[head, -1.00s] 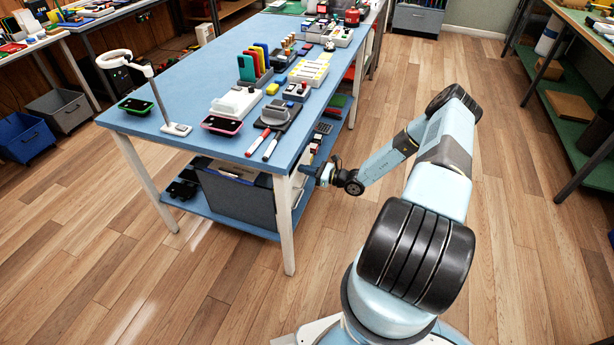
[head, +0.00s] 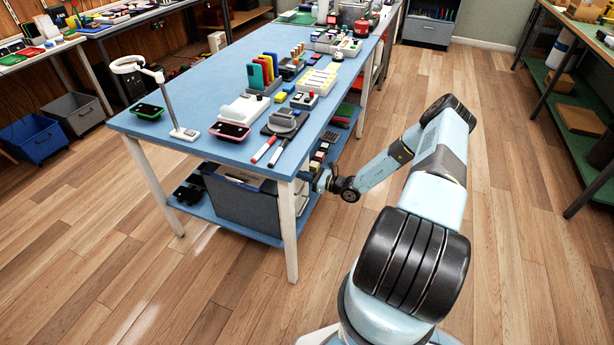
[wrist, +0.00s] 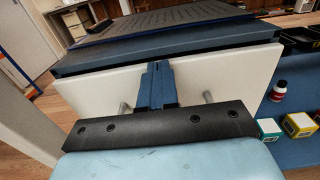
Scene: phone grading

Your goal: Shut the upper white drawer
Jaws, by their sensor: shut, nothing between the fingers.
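The white drawer front (wrist: 215,78) fills the middle of the wrist view, directly below a dark blue cabinet top (wrist: 150,48). Two metal handle posts show on it, one on each side of my gripper. My gripper (wrist: 158,70) has its blue fingers together and empty, at the middle of the white front. They look to be at or against it; contact is hard to tell. Any gap behind the front is hidden. In the head view my gripper (head: 312,172) is under the blue table's right edge, beside the near leg; the drawer front cannot be made out there.
The blue table (head: 215,150) holds phones, markers and a lamp above my gripper. Its white near leg (head: 288,230) stands left of my wrist. Small boxes (wrist: 298,123) and a red bottle (wrist: 278,91) sit on the shelf at right. Floor to the right is clear.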

